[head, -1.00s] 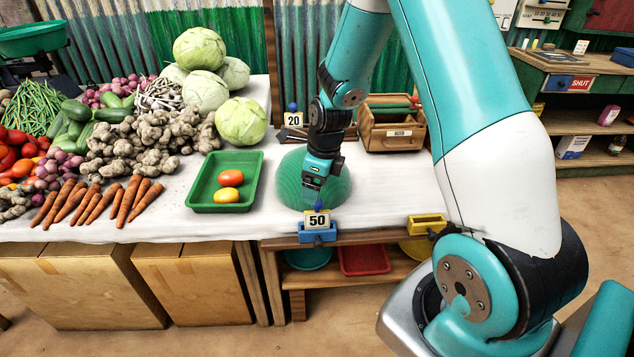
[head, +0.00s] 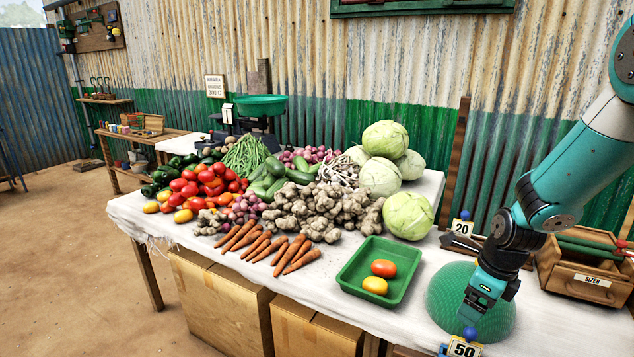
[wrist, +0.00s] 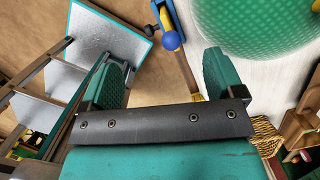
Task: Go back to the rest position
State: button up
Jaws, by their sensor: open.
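My gripper (head: 474,308) hangs at the end of my teal arm in the head view, in front of the green dome (head: 440,293). In the wrist view its two green pads stand wide apart with nothing between them, so my gripper (wrist: 165,75) is open and empty. The dome (wrist: 265,22) also shows at the top right of the wrist view, apart from the pads. A card marked 50 (head: 465,349) stands just below my gripper at the table's front edge.
A green tray (head: 345,283) with two tomatoes lies left of the dome. Cabbages, carrots and other vegetables fill the white-covered table (head: 330,262). A wooden box (head: 590,284) stands right of the dome. Open ground lies to the left.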

jog(key=s+a+r+n+y, duration=0.1)
jog(key=s+a+r+n, duration=0.2)
jog(key=a+r+n, duration=0.4)
jog(key=s+a+r+n+y, duration=0.1)
jog(key=s+a+r+n, duration=0.4)
jog(key=n, duration=0.3)
jog(key=s+a+r+n, duration=0.4)
jog(key=s+n, duration=0.3)
jog(key=n, duration=0.3)
jog(key=s+a+r+n+g+y+p, duration=0.1)
jog(key=s+a+r+n, duration=0.3)
jog(key=s+n, duration=0.3)
jog(key=n, duration=0.2)
jog(key=shift+a+n+g, duration=0.3)
jog(key=shift+a+n, duration=0.1)
